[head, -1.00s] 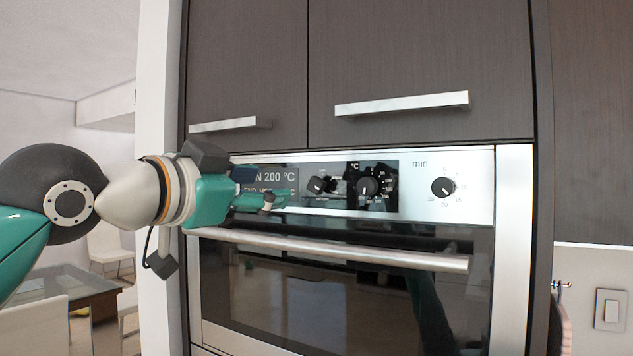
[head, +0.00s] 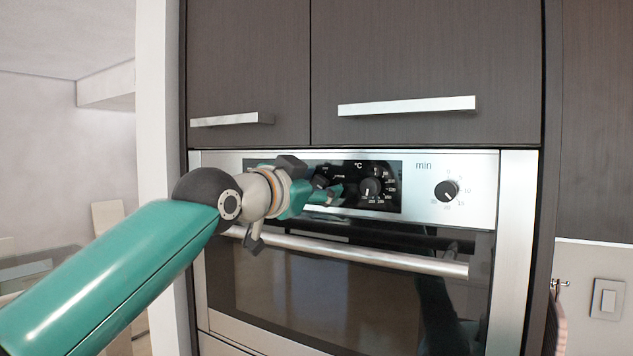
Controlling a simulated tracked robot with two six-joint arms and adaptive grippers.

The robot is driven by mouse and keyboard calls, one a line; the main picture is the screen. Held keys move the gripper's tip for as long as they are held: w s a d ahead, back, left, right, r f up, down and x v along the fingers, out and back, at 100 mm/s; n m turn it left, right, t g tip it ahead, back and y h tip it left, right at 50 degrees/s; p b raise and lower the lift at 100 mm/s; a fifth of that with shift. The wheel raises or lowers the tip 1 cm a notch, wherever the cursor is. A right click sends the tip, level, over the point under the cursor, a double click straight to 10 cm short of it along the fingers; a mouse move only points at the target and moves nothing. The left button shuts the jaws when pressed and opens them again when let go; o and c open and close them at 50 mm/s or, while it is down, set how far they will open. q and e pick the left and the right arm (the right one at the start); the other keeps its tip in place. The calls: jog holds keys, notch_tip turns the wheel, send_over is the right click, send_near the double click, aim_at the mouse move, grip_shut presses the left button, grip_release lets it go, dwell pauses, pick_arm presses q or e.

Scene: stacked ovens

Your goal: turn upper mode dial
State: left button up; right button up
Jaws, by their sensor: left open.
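The upper oven's control panel (head: 473,208) carries a row of dials. The mode dial, leftmost in the earlier view, is now mostly hidden behind my left gripper (head: 338,194); only a dark part by the gripper's upper edge may show. The temperature dial (head: 369,188), under a °C mark, is just right of the gripper. The minute timer dial (head: 446,190) is further right on bare steel. My left gripper is open in front of the panel, at the mode dial's place. I cannot tell whether it touches the dial. My right gripper is not in view.
A long steel oven handle (head: 370,257) runs below the panel, close under my left wrist. Cabinet handles (head: 405,106) stick out above. A light switch (head: 607,299) is at the lower right. The space before the panel's right half is free.

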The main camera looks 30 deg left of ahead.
pick_arm(q)
grip_shut()
